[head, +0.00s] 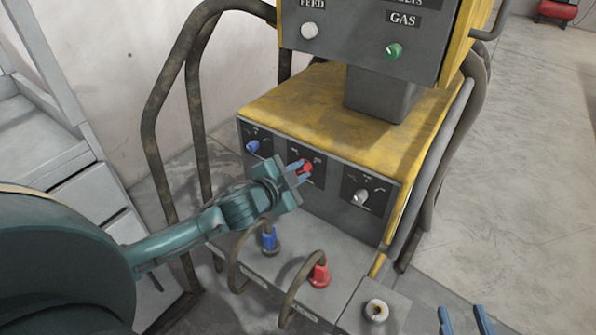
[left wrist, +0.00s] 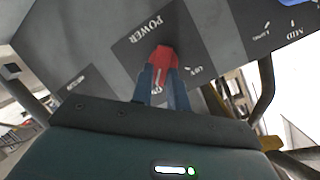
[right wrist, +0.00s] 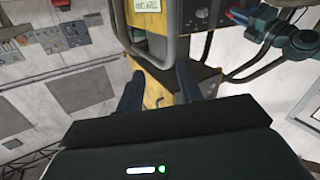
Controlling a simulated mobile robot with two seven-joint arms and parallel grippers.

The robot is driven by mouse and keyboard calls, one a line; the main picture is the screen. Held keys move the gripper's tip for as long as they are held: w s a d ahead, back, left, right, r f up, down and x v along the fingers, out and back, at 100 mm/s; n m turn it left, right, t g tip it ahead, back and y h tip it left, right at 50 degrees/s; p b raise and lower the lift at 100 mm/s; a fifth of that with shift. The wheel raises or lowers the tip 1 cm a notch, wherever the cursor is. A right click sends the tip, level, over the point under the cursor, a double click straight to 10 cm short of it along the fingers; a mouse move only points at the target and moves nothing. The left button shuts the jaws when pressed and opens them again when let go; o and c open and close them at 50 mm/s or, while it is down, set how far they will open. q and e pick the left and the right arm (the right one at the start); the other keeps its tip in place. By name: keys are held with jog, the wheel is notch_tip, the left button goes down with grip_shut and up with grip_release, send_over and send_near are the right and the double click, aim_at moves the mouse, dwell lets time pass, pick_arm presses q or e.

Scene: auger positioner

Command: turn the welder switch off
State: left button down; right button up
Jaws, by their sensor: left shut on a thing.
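The red power switch (head: 307,166) sits on the dark front panel of the yellow welder (head: 300,105), between a blue knob and a silver knob. In the left wrist view, the red switch (left wrist: 163,56) is beside the "POWER" lettering, with smaller labels around it. My left gripper (head: 300,170) is shut on the switch, with its blue fingers (left wrist: 159,78) on either side of it. The fingers partly hide the switch and its labels. My right gripper (head: 466,318) is at the bottom right, away from the panel. Its fingers are apart and empty in the right wrist view (right wrist: 158,85).
The blue knob (head: 253,146) and silver knob (head: 361,197) flank the switch. Blue (head: 269,240) and red (head: 319,275) cable plugs stand below the panel. An upper box with a green gas knob (head: 393,51) overhangs the welder. Bent tubes run along both sides.

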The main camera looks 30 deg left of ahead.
pick_arm(q)
jog(key=n+p, duration=0.1)
jog(key=p, duration=0.2)
jog(key=shift+a+r+n+h, duration=0.15)
jog(key=shift+r+n+h, duration=0.1)
jog(key=shift+n+h, duration=0.15)
jog(key=n+h, duration=0.1)
jog(key=n, duration=0.3)
jog(key=a+n+t+h+p, duration=0.1)
jog(key=n+h, duration=0.1)
jog(key=n, duration=0.2)
jog(key=f+n+h+p, duration=0.1)
jog(key=n, duration=0.3)
jog(key=shift+w+a+f+n+t+h, duration=0.1)
jog(key=shift+w+a+n+t+h, duration=0.05)
jog(key=shift+a+n+t+h, duration=0.2)
pick_arm(e)
jog(key=g+h, duration=0.1)
jog(key=s+d+m+g, duration=0.1)
jog(key=g, duration=0.1)
jog(key=shift+s+d+r+m+h, duration=0.1)
jog(key=shift+s+r+m+h, duration=0.1)
jog(key=shift+r+m+h, duration=0.15)
jog(key=shift+f, duration=0.15)
